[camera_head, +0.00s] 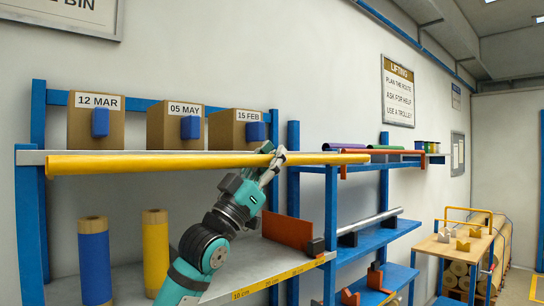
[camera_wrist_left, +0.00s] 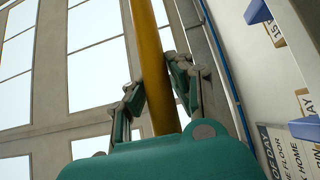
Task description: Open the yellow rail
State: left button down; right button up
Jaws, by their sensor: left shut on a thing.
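The yellow rail (camera_head: 130,163) is a long straight bar running along the front of the upper shelf, below the boxes. Its right end reaches past the blue rack post. My left gripper (camera_head: 270,160) is at the rail, right of its middle, with its arm coming up from below. In the left wrist view, the rail (camera_wrist_left: 150,60) runs between the two fingers of the left gripper (camera_wrist_left: 158,88), which are shut on it. The part of the rail under the fingers is partly hidden. My right gripper is not in view.
Several cardboard boxes (camera_head: 97,128) with date labels and blue tabs stand on the upper shelf. Blue (camera_head: 94,262) and yellow (camera_head: 156,252) rolls stand on the lower shelf. A brown plate (camera_head: 287,230) is right of my arm. A blue rack (camera_head: 372,240) and a trolley (camera_head: 452,248) stand to the right.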

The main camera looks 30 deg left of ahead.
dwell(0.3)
pick_arm(q)
jog(key=c, duration=1.1)
grip_release()
jog(key=shift+s, duration=0.1)
jog(key=shift+f, duration=0.15)
jog(key=v, duration=1.1)
jog(key=shift+s+f, duration=0.2)
jog(key=shift+s, duration=0.1)
jog(key=shift+a, duration=0.1)
